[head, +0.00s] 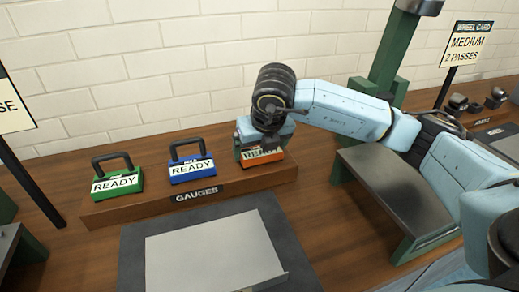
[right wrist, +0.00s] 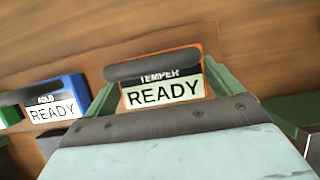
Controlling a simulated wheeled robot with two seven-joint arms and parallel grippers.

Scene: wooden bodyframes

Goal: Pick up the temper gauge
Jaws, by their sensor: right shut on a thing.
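The temper gauge (head: 262,156) is an orange block with a READY label, at the right end of the gauges shelf in the head view. In the right wrist view the temper gauge (right wrist: 165,93) shows its TEMPER and READY labels and a dark handle. My right gripper (head: 260,142) comes down over it from above and is shut on it, with green fingers (right wrist: 228,84) on both sides. Its handle is hidden by the gripper in the head view. The gauge appears to be still at the shelf. My left gripper is not in view.
A blue gauge (head: 190,166) and a green gauge (head: 117,182) stand left of it on the wooden GAUGES shelf (head: 240,188). A grey plate (head: 215,250) lies in front. A green stand with a grey top (head: 395,190) is to the right. A brick wall stands behind.

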